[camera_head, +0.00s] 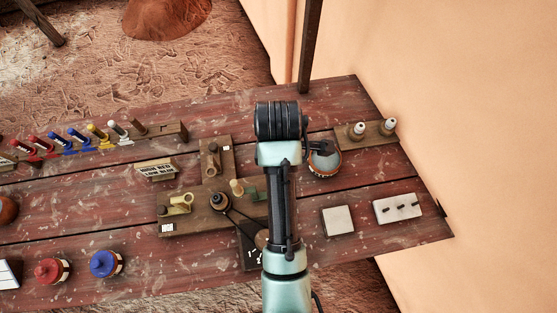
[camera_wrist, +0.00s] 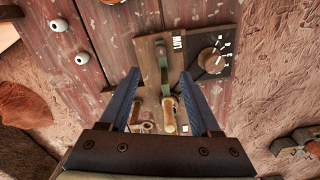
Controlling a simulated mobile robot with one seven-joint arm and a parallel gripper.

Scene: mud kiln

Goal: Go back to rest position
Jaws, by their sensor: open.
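My gripper (camera_wrist: 160,78) is open in the wrist view, with its two blue fingers spread and nothing held between them. It points down over a wooden control board (camera_wrist: 149,53) on the table. A green lever (camera_wrist: 162,62) and a handle with a tan tip (camera_wrist: 169,122) show between the fingers. I cannot tell their height above the board, but no finger visibly touches it. In the head view my arm reaches over the table and hides part of the board (camera_head: 190,223); the fingers cannot be made out there.
The red plank table (camera_head: 60,260) holds a rack (camera_head: 160,132) of coloured items at left. Red (camera_head: 50,271) and blue (camera_head: 104,264) pots stand in front. Two small bottles (camera_head: 357,131) on a wooden block and a pale square tile (camera_head: 338,220) are at right. A wall (camera_head: 470,130) stands beyond.

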